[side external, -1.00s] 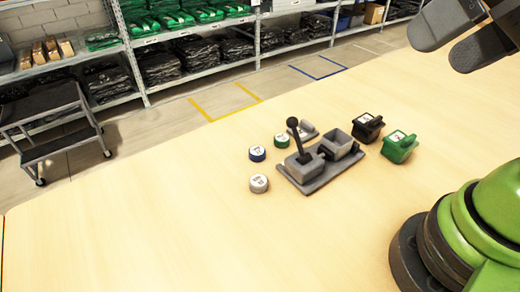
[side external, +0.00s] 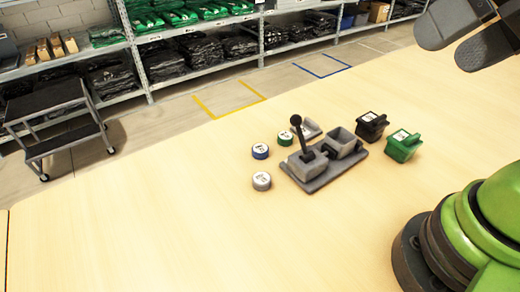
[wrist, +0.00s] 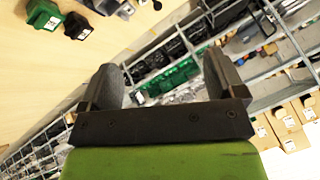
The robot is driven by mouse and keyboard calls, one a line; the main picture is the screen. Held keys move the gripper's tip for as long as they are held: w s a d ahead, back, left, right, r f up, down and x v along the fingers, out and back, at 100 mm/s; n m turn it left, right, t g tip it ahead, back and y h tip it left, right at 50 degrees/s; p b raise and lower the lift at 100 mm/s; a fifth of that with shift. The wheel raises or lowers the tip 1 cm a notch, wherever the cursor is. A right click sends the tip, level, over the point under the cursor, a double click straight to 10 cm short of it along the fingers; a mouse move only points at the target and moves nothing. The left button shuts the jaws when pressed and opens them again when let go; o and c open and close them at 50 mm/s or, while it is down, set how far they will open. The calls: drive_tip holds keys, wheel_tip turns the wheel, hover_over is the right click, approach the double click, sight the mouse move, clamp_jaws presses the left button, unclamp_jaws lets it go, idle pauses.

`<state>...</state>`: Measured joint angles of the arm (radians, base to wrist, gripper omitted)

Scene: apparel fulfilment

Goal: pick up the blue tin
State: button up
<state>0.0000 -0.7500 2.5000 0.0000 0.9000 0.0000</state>
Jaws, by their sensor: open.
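The blue tin (side external: 260,151) is a small round tin with a white label on top. It stands on the table at the left of the grey lever device (side external: 318,165). A green tin (side external: 285,138) is just behind it to the right, and a grey tin (side external: 262,181) is in front of it. My gripper (side external: 467,33) is high at the upper right in the side view, far from the tins and empty. In the wrist view my gripper (wrist: 160,85) shows its two fingers apart, with shelves beyond; I cannot make out the blue tin there.
A black block-like object (side external: 371,126) and a green one (side external: 403,146) stand right of the device; both also show at the wrist view's upper left. The table's (side external: 150,230) left and front are clear. Shelves and a step cart (side external: 55,120) stand beyond the table.

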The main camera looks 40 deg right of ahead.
drive_tip(key=shift+c, duration=1)
